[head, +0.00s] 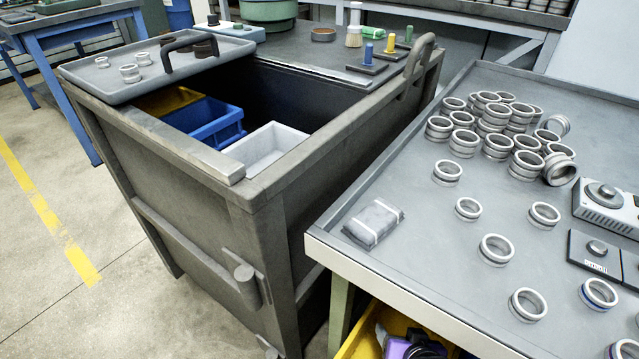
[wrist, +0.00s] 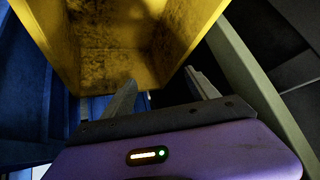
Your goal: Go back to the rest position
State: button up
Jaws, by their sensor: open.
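My gripper (wrist: 162,88) is open in the wrist view, with two dark fingers spread apart and nothing between them. Its purple body also shows at the bottom edge of the head view, low beside the table and partly cut off. A yellow bin (wrist: 130,45) with a dark-stained inside lies just beyond the fingertips in the wrist view. A yellow bin edge (head: 362,335) shows below the table in the head view, right by the purple body. I cannot tell if the fingers touch the bin.
The grey table (head: 400,230) with several metal rings (head: 497,249) overhangs my gripper. A dark grey open chest (head: 200,215) stands to its left, holding a blue bin (head: 215,125) and a white bin (head: 268,147). The floor (head: 60,290) at the left is clear.

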jog(key=s+d+r+t, duration=0.2)
jog(key=s+r+t, duration=0.6)
jog(key=s+r, duration=1.15)
jog(key=s+r+n+g, duration=0.1)
jog(key=s+r+n, duration=0.1)
jog(key=s, duration=0.8)
notch_tip(320, 180, up, 27)
jog(key=p, duration=2.7)
jog(key=shift+s+f+g, duration=0.2)
jog(key=shift+s+g, duration=0.05)
jog(key=shift+g, duration=0.05)
